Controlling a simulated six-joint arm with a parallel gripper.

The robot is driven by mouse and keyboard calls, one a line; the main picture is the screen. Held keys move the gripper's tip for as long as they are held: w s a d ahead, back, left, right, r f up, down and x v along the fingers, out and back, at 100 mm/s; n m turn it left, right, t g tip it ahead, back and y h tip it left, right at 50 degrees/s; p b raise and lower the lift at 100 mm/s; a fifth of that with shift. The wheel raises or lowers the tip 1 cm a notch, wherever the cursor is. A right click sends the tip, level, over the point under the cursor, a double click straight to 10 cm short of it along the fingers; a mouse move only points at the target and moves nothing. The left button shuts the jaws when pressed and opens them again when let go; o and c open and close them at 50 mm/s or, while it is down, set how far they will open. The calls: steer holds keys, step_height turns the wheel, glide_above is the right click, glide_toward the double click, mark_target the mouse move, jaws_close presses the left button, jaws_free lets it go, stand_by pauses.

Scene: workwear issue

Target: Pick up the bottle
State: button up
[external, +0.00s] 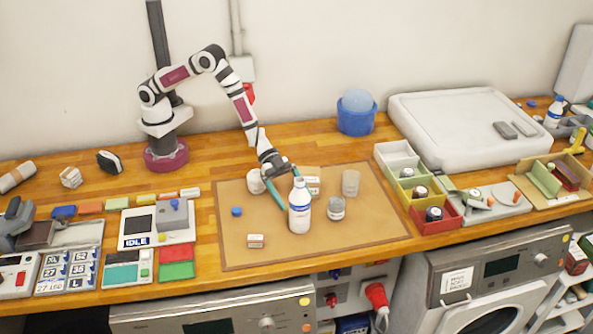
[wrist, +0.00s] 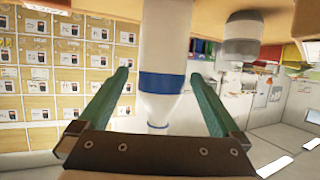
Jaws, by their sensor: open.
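The bottle (external: 300,212) is white with a blue label band and stands upright on the brown mat (external: 370,222). My gripper (external: 288,193) is open, low beside the bottle on its far side, with its green fingers reaching toward it. In the wrist view the bottle (wrist: 160,60) appears upside down between the two spread fingers of my gripper (wrist: 158,76), with visible gaps on both sides. No contact shows. The bottle hides part of one finger in the external view.
A grey-lidded jar (external: 336,209) stands close right of the bottle, with a clear cup (external: 350,182) behind it. A white container (external: 256,181) and a small box (external: 313,187) are near my gripper. A blue cap (external: 236,212) and another small box (external: 256,241) lie on the mat's left.

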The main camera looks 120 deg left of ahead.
mark_target(302, 198)
steer(key=x, duration=0.6)
steer(key=shift+w, duration=0.25)
steer(key=shift+a, duration=0.1)
jaws_close()
steer(key=shift+r, duration=0.1)
steer(key=shift+r, duration=0.45)
steer(key=r, duration=0.3)
steer(key=shift+s+d+r, duration=0.2)
steer(key=shift+d+r, duration=0.05)
steer(key=shift+d, duration=0.05)
steer(key=s+d+r, duration=0.6)
steer(key=d, duration=0.3)
steer(key=shift+r, duration=0.25)
steer(key=shift+s, duration=0.15)
stand_by(1.0)
